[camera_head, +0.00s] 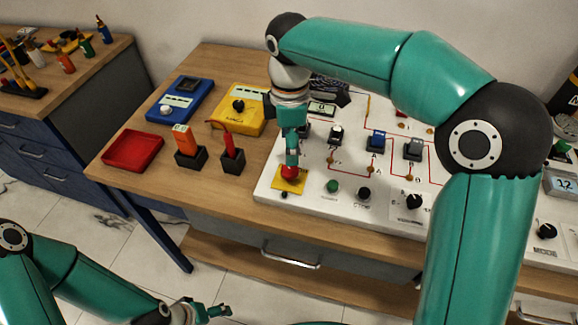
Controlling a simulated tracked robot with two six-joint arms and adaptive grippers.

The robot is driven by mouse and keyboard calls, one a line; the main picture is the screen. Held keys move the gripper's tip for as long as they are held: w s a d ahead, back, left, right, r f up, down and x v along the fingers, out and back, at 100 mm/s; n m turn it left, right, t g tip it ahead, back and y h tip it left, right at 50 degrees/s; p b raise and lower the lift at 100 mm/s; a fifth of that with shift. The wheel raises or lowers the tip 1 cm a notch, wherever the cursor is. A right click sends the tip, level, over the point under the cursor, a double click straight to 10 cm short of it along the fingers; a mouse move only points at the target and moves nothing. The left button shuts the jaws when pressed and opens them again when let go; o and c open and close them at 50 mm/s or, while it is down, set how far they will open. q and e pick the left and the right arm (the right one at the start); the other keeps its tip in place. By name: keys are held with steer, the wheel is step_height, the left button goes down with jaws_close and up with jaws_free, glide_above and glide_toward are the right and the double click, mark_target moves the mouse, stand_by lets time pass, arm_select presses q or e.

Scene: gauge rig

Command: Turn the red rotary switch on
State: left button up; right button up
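A round red knob (290,171) sits on a yellow square plate (289,186) at the front left corner of the white panel (310,203). It is the only red knob I can make out on the panel. My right gripper (291,160) points down right over this knob, with its fingertips at or just above its top. The fingers are seen edge-on, so I cannot tell their gap or whether they touch the knob. My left gripper (218,311) is low at the front, off the table, with its fingers apart and empty.
On the panel are a green button (332,186), a black button (364,193), a black rotary knob (413,202) and several switches. Left of it stand a yellow meter (238,107), a blue meter (180,98), a red tray (133,150) and two black holders. My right arm covers the panel's right part.

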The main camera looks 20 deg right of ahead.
mark_target(290, 169)
step_height(290, 169, down, 8)
steer(key=shift+r, duration=0.15)
steer(key=shift+c, duration=0.2)
steer(key=c, duration=1.1)
